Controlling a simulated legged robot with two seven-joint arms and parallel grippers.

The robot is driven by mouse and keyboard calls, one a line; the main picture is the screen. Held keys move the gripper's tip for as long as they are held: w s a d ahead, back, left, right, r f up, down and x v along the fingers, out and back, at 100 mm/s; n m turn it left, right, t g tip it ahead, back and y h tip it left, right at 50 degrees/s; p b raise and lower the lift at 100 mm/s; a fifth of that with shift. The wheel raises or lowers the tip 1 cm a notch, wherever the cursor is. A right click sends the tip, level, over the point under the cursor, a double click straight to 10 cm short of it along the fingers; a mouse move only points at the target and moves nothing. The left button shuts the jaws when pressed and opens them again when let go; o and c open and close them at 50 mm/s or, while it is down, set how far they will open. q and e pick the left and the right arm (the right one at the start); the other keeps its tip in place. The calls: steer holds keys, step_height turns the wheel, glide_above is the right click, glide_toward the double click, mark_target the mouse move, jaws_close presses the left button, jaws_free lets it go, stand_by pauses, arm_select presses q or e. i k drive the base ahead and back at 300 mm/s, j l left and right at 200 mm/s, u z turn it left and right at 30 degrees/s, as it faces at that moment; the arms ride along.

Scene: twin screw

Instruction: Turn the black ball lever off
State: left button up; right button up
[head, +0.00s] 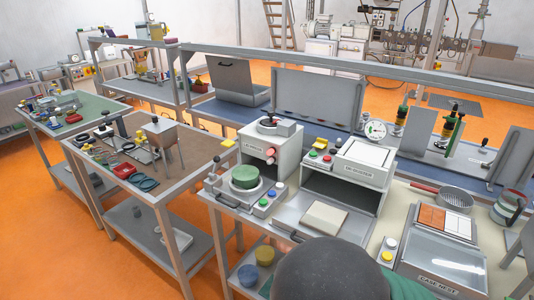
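Several small dark knobs could be the black ball lever, and I cannot tell which one it is. One dark ball (212,177) sits at the left edge of the station with the green disc (245,177). A black knob (454,107) tops an upright by the green-handled part at the back right. Whether any lever is on or off is too small to tell. Neither of my grippers shows in the head view.
A large dark rounded shape (330,270) fills the bottom centre and hides part of the bench. A grey open-fronted machine (345,185) stands mid-bench. A clear-lidded case (440,262) lies right. Orange floor (60,230) is open at left.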

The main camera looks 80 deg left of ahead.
mark_target(216, 159)
steer(key=j+u, duration=0.1)
steer(key=u, duration=3.05)
steer(key=i+j, duration=0.75)
steer(key=i, duration=0.2)
steer(key=z, duration=1.2)
